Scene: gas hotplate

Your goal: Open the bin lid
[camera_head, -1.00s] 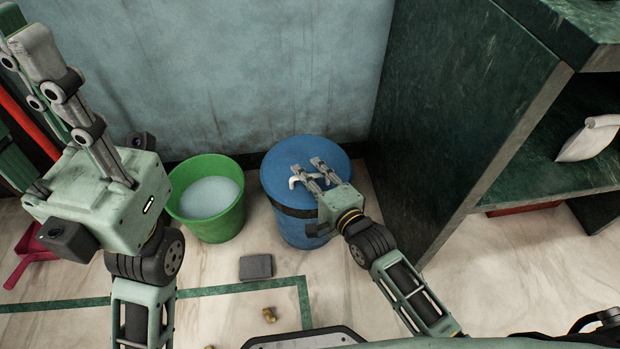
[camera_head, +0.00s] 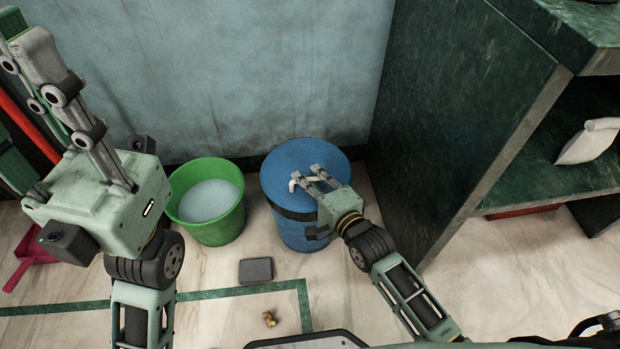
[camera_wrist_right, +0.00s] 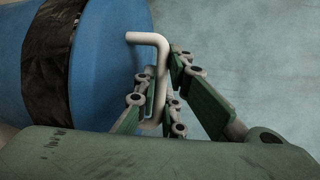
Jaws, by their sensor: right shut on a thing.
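The blue bin (camera_head: 297,232) stands on the floor against the wall, with a dark band below its round blue lid (camera_head: 283,160). The lid lies closed on top. A pale bent handle (camera_head: 293,184) sits on the lid and shows larger in the right wrist view (camera_wrist_right: 148,38). My right gripper (camera_head: 308,176) is over the lid, its fingers shut on the handle; in the right wrist view the fingers (camera_wrist_right: 160,88) lie on both sides of the bar. My left gripper (camera_head: 25,40) is raised at the upper left, fingers apart and empty, far from the bin.
A green bucket (camera_head: 217,230) with pale contents stands left of the bin. A dark green cabinet (camera_head: 450,120) rises close on the right. A grey block (camera_head: 256,270) and a brass piece (camera_head: 269,319) lie on the floor in front. A magenta dustpan (camera_head: 30,258) is at far left.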

